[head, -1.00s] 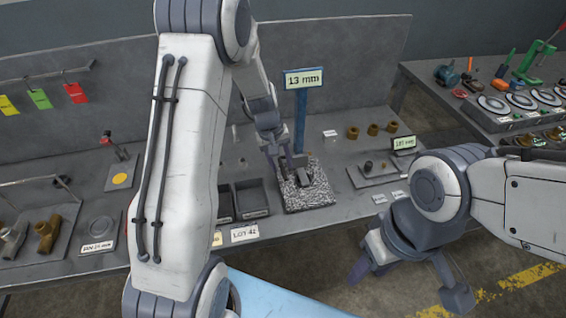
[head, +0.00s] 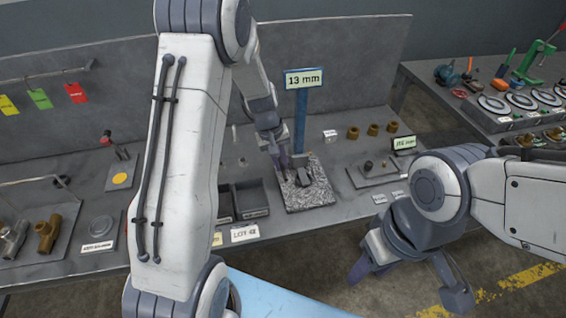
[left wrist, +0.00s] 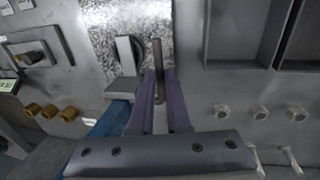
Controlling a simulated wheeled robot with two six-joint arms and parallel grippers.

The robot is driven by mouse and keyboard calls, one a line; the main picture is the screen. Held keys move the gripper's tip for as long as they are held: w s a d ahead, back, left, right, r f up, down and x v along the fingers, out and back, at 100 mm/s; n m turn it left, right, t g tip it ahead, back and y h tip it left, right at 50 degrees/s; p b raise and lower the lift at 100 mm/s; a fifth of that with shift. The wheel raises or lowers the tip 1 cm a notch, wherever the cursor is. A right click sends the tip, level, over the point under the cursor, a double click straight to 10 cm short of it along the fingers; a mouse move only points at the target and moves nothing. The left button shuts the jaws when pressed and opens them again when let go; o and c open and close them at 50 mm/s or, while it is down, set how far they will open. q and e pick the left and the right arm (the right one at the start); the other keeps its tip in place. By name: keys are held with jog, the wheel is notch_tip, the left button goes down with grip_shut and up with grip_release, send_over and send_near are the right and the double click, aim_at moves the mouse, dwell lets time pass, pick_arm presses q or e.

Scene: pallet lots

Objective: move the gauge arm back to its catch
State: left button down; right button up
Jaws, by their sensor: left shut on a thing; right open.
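The gauge is a speckled stone plate (head: 312,200) on the bench, with a blue post (head: 301,120) behind it bearing a "13 mm" sign (head: 304,78). A dark grey block (head: 303,178) stands on the plate. My left gripper (head: 281,158) is at the plate's back left edge. In the left wrist view its purple fingers (left wrist: 158,100) are shut on a thin dark bar, the gauge arm (left wrist: 157,55). The catch cannot be made out. My right gripper (head: 403,274) is open and empty, in front of the bench.
Dark bins (head: 251,197) stand just left of the plate. Several brass rings (head: 372,130) stand behind to the right, near a small plate with a display (head: 404,143). A second table (head: 515,110) is at the far right. A lot card (head: 245,233) lies at the front edge.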

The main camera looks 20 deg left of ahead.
dwell(0.6)
pick_arm(q)
jog(key=shift+d, duration=0.35)
jog(key=shift+a+r, duration=0.2)
notch_tip(320, 180, up, 16)
jog(key=p, duration=1.1)
jog(key=shift+w+p, duration=0.2)
jog(key=shift+p, duration=0.15)
jog(key=shift+a, duration=0.1)
jog(key=c, duration=0.9)
grip_release()
jog(key=shift+s, duration=0.1)
jog(key=shift+f, duration=0.1)
